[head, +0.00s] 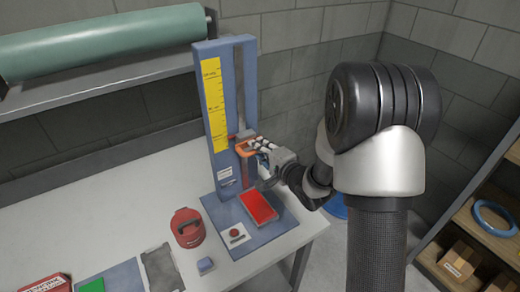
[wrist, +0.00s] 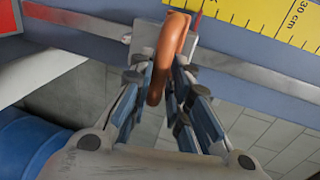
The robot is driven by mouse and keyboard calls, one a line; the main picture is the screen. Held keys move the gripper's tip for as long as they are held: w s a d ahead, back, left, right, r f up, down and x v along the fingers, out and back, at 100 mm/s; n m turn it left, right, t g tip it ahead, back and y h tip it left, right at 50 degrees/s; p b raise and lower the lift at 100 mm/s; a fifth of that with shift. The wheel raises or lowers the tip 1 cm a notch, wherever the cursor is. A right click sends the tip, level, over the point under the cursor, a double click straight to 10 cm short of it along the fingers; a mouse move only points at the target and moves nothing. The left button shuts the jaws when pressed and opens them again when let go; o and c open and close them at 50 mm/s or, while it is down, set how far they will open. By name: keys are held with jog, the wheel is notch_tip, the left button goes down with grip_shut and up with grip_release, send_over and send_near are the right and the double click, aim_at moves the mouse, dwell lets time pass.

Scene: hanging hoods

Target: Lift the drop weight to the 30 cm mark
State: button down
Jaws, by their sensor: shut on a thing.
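The blue drop tester (head: 219,165) stands upright at the back right of the table, with a yellow scale (head: 213,103) on its column. The drop weight's grey block (wrist: 143,40) sits on the metal rail (wrist: 85,27) and carries an orange loop handle (wrist: 165,55). My gripper (head: 258,149) is shut on this handle from the right; its fingers (wrist: 160,82) lie on both sides of the loop. A thin red pointer (wrist: 197,20) shows beside the block, apart from and below the 30 cm mark (wrist: 292,22). A red pad (head: 260,207) lies on the tester's base below.
A green roll (head: 105,42) lies on the shelf behind. Wooden shelving (head: 480,235) is at right. The table's middle left is clear.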

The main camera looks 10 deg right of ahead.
jog(key=shift+s+f, duration=0.15)
jog(key=shift+f, duration=0.15)
notch_tip(320, 180, up, 12)
jog(key=p, duration=0.8)
jog(key=shift+f, duration=0.2)
jog(key=c, duration=1.6)
grip_release()
jog(key=shift+c, duration=0.2)
jog(key=shift+f, duration=0.1)
jog(key=v, duration=1.1)
jog(key=shift+s+d, duration=0.2)
jog(key=shift+s, duration=0.15)
